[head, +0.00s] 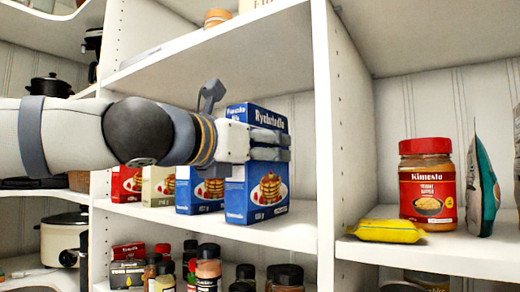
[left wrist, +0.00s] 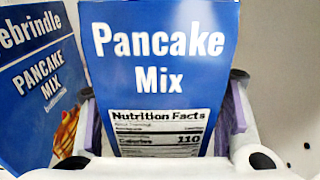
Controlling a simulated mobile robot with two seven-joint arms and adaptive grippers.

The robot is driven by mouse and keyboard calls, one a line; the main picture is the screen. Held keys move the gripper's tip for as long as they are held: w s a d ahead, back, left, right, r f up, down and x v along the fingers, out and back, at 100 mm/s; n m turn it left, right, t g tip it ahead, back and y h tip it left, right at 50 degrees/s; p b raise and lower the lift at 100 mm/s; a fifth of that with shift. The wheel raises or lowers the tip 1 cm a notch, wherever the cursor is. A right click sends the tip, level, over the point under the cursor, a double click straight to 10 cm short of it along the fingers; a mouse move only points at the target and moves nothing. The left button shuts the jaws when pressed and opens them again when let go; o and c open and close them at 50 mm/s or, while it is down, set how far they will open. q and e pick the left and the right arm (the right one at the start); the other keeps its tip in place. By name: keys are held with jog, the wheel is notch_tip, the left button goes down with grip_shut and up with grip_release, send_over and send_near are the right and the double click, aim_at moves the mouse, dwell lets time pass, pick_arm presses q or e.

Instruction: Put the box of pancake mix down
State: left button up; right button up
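The blue box of pancake mix (head: 257,200) stands upright at the front of the middle shelf, near the vertical divider. Its base is at or just above the shelf board; I cannot tell if it touches. My left gripper (head: 270,145) reaches in from the left, its fingers around the box's upper half. In the left wrist view the box (left wrist: 160,70) fills the space between the two fingers, its nutrition label facing the camera. My right gripper is not in view.
A similar blue box (head: 200,198) stands just left of the held one, with cream (head: 158,187) and red (head: 126,184) boxes further left. The white divider (head: 322,130) is close on the right. A peanut butter jar (head: 427,185) and yellow packet (head: 388,231) sit beyond it.

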pick_arm(q)
jog(key=shift+s+a+r, duration=0.1)
jog(key=shift+s+r, duration=0.1)
jog(key=shift+r, duration=0.05)
jog(key=v, duration=1.1)
jog(key=shift+s+a, duration=0.2)
jog(key=shift+f, duration=0.1)
